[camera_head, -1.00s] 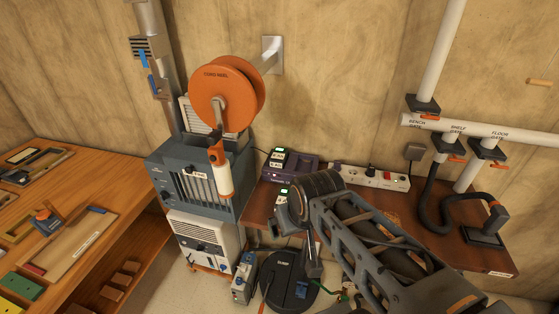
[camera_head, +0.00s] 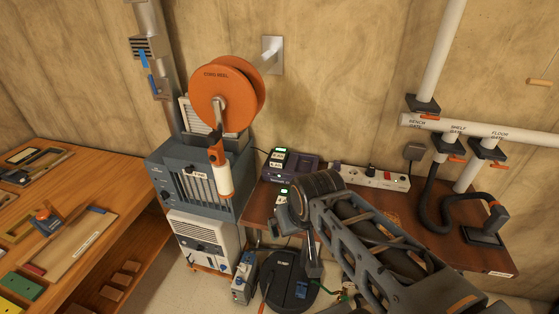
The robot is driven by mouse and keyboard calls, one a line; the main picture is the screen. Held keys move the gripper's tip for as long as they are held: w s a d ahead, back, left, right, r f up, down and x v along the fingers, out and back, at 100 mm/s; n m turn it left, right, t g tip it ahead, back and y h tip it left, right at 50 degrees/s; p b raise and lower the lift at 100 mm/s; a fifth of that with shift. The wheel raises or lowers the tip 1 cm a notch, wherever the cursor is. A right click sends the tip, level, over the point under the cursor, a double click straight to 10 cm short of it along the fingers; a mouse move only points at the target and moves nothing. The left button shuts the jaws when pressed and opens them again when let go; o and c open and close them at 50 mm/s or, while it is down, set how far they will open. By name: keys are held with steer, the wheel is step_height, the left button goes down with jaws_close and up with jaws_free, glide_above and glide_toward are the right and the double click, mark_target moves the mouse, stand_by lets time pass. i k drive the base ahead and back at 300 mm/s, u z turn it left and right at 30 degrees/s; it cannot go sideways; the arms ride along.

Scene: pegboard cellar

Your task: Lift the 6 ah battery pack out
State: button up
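A dark purple charger (camera_head: 301,167) stands at the back of the brown shelf, left of the power strip. A second green-lit unit (camera_head: 284,191) shows nearer, partly hidden by my arm. I cannot read any capacity, so I cannot tell which is the 6 ah pack. My arm crosses from the lower right over the shelf. My gripper (camera_head: 314,270) seems to hang below the wrist, in front of the shelf edge; its fingers are too small and dark to make out.
A white power strip (camera_head: 371,178) lies behind my arm. An orange cord reel (camera_head: 226,95) juts from the wall above a grey unit (camera_head: 199,182). Hoses and pipes (camera_head: 430,205) occupy the right. A round black machine (camera_head: 289,283) is on the floor below. A wooden workbench (camera_head: 110,196) stands left.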

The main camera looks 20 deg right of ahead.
mark_target(278, 160)
steer(key=u, duration=2.2)
steer(key=k, duration=0.65)
steer(key=z, duration=1.35)
steer(key=i, duration=0.5)
